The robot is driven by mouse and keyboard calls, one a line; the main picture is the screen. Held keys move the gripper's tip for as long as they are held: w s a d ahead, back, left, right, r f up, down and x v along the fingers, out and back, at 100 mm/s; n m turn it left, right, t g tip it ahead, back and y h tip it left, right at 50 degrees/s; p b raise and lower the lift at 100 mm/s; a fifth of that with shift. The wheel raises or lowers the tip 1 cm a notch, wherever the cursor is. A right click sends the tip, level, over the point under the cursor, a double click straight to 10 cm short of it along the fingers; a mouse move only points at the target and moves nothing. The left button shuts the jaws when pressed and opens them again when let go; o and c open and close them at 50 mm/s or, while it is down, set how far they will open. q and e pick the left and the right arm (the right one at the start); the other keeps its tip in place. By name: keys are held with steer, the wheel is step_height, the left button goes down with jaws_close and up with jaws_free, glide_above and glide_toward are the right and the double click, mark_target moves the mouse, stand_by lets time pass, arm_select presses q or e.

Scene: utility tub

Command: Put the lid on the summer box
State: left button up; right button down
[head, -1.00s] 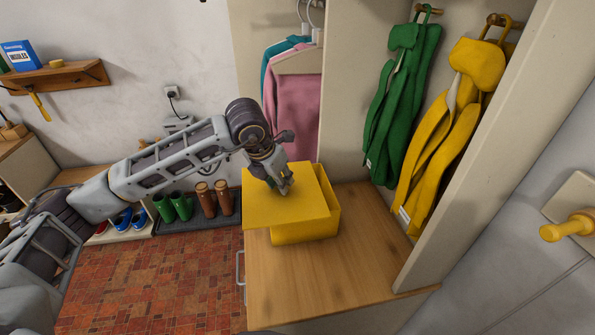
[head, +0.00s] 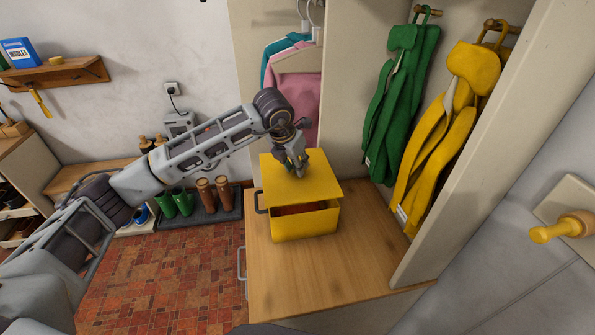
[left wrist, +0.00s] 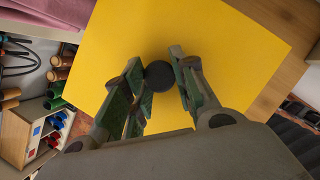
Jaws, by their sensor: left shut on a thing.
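The yellow lid (head: 316,184) is held above the yellow summer box (head: 305,225), which stands on the wooden cabinet top. A gap shows at the front between lid and box, and the box's dark inside is visible through it. My left gripper (head: 297,170) is shut on the lid's dark round knob (left wrist: 159,75), seen between the fingers in the left wrist view. The lid (left wrist: 215,50) fills most of that view. Whether the lid's back edge touches the box is hidden. My right gripper is not in view.
The wooden cabinet top (head: 275,285) is clear in front of the box. A tall cream panel (head: 470,150) stands at the right, with green (head: 400,100) and yellow (head: 450,130) raincoats hanging behind it. Boots (head: 182,202) stand on a mat at the left.

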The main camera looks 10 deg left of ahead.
arm_select(q)
steer(key=shift+w+d, duration=0.15)
steer(key=shift+w, duration=0.1)
steer(key=shift+f, duration=0.25)
steer(key=shift+f+p, duration=0.65)
steer(key=shift+f, duration=0.85)
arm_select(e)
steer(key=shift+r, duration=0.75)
arm_select(q)
steer(key=shift+w+f, duration=0.1)
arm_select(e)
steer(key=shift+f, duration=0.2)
arm_select(q)
steer(key=shift+f+b, duration=0.5)
steer(key=shift+b, duration=0.2)
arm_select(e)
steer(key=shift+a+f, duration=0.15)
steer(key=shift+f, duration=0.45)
